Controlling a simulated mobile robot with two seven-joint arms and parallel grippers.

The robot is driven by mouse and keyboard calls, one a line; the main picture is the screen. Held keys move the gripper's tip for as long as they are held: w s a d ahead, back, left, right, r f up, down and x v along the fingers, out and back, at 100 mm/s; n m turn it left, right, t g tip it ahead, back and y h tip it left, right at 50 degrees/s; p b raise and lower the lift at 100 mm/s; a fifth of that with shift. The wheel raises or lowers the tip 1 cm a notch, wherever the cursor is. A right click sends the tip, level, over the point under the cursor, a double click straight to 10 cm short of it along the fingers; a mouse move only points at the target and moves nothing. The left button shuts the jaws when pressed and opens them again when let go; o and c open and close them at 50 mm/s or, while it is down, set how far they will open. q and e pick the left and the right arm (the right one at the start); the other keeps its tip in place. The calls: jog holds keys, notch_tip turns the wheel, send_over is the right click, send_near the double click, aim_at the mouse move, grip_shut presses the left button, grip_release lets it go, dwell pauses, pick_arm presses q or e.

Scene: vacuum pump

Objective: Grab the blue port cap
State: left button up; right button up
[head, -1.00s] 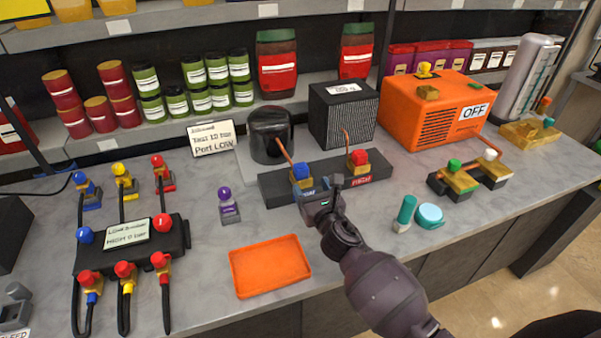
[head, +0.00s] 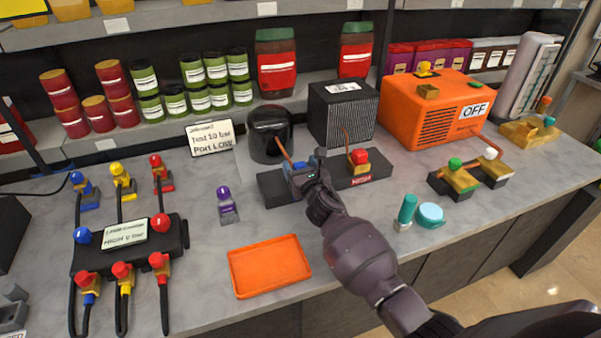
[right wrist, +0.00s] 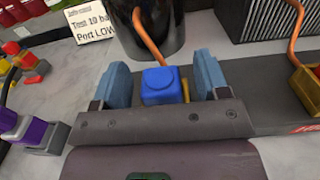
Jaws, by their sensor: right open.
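The blue port cap (right wrist: 160,86) sits on the left port of the dark block (head: 277,187), beside an orange hose. In the right wrist view it stands between the two blue-grey fingers of my right gripper (right wrist: 160,88), with a gap visible on either side. My right gripper also shows in the head view (head: 305,168), over the left port, where it mostly hides the cap. The gripper is open. The red cap (head: 360,157) is on the right port, marked HIGH. My left gripper is not in view.
A black cylinder (head: 270,130) and a black ribbed box (head: 343,110) stand close behind the block. An orange tray (head: 269,266) lies in front, and a purple-topped piece (head: 228,204) stands to the left.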

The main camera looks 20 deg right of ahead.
jog(key=c, duration=1)
